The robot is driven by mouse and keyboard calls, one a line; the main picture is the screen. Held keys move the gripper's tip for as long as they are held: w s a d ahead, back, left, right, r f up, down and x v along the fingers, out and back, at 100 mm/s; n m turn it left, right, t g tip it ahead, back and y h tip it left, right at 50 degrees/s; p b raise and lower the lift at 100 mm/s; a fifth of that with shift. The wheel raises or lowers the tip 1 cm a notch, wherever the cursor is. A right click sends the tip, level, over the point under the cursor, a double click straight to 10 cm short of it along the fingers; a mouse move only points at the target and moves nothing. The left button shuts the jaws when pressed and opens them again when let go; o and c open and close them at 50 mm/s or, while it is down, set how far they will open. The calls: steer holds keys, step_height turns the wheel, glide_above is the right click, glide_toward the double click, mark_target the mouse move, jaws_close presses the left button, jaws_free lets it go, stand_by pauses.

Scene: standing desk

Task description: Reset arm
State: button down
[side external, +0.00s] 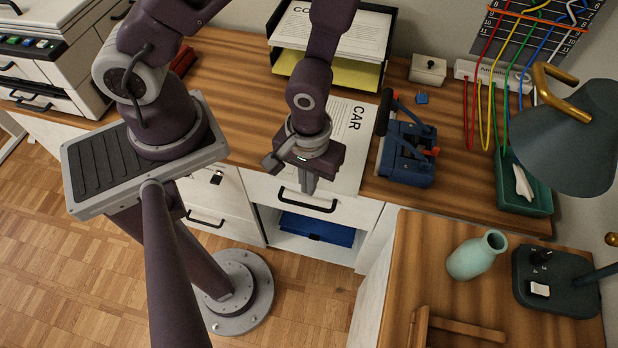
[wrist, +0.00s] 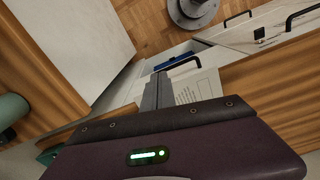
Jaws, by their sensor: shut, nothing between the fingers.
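My gripper (side external: 307,184) hangs down in the middle of the side external view, in front of the desk's front edge. Its fingers are shut together with nothing between them. In the wrist view the shut fingers (wrist: 157,92) point towards the desk drawers and floor. A paper with the word CAR (side external: 347,140) lies on the desk just behind my gripper. A drawer handle (side external: 307,201) shows close to the fingertips in the side external view; whether they touch it I cannot tell.
An open compartment below holds a blue object (side external: 316,229). A side table carries a teal vase (side external: 476,255) and a lamp (side external: 575,130).

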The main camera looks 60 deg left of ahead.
steer(key=w+a+r+m+t, duration=0.2)
steer(key=w+r, duration=0.3)
steer(key=r, duration=0.5)
steer(key=s+a+r+m+t, duration=0.1)
steer(key=s+a+r, duration=0.15)
steer(key=r, duration=0.45)
steer(key=s+a+r+m+t, duration=0.1)
steer(key=s+a+r+m, duration=0.15)
steer(key=r, duration=0.45)
steer(key=s+a+r+m+t, duration=0.1)
steer(key=s+a+r+t, duration=0.1)
steer(key=s+r, duration=0.35)
steer(key=w+a+f+n+g+h, duration=0.1)
steer(key=w+f+n+g, duration=0.25)
steer(key=w+n, duration=0.65)
steer(key=n+g+y, duration=0.4)
steer(key=n+g, duration=0.1)
steer(key=n, duration=1.2)
glide_above(282, 117)
steer(key=w+d, duration=0.1)
step_height(282, 117, down, 25)
steer(key=x, duration=0.9)
steer(key=shift+s+f, duration=0.15)
steer(key=shift+w+d, duration=1)
steer(key=shift+w, duration=0.05)
steer(key=shift+w+d, duration=0.45)
steer(key=shift+d, duration=0.05)
